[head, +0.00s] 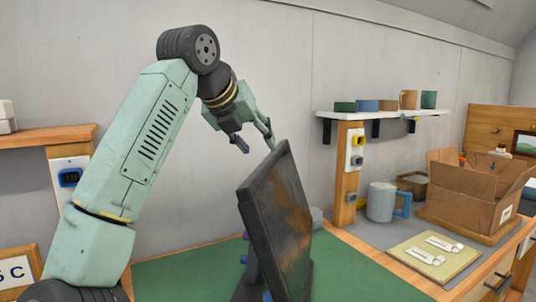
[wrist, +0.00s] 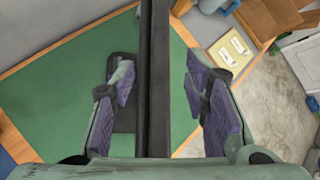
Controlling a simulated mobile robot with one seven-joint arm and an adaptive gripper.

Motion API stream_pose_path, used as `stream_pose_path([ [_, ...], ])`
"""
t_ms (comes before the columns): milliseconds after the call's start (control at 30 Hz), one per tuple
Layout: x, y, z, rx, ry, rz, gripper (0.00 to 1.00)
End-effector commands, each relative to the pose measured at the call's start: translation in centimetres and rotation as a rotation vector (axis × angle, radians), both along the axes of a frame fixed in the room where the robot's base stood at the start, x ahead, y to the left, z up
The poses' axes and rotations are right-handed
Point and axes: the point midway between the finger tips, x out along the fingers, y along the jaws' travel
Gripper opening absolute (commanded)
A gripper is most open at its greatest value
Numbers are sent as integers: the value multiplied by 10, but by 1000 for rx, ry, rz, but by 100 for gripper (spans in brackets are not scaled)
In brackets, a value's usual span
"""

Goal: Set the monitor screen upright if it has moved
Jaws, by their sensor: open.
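The monitor screen (head: 284,222) is a dark panel with a brownish smudged face. It stands on its stand on the green mat (head: 172,279) and looks slightly tilted in the head view. In the wrist view the monitor's top edge (wrist: 155,80) runs as a dark vertical bar between the two fingers. My gripper (head: 256,146) is just above and behind the monitor's top corner. In the wrist view my gripper (wrist: 160,80) is open, with one purple-padded finger on each side of the panel and a gap visible on both sides. The stand's base is partly hidden.
To the right are a grey mug (head: 381,202) with a blue handle, a cardboard box (head: 480,190) and a yellowish pad (head: 433,255) with white items. A wall shelf (head: 385,114) holds several cups and blocks. Another wooden shelf (head: 45,137) is at the left. The green mat around the monitor is mostly clear.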

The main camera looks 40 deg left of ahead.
Motion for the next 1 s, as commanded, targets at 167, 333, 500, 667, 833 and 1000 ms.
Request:
stream_pose_path([
  [167, 27, 3, -23, -3, 2, -3, 42],
  [333, 44, 6, -39, -2, 0, -3, 42],
  [500, 52, 7, -47, -1, 0, -2, 42],
  [667, 54, 7, -49, 0, 0, -1, 42],
  [833, 53, 7, -49, 0, 0, -1, 38],
  [1000, 53, 7, -49, 0, 0, -1, 27],
])
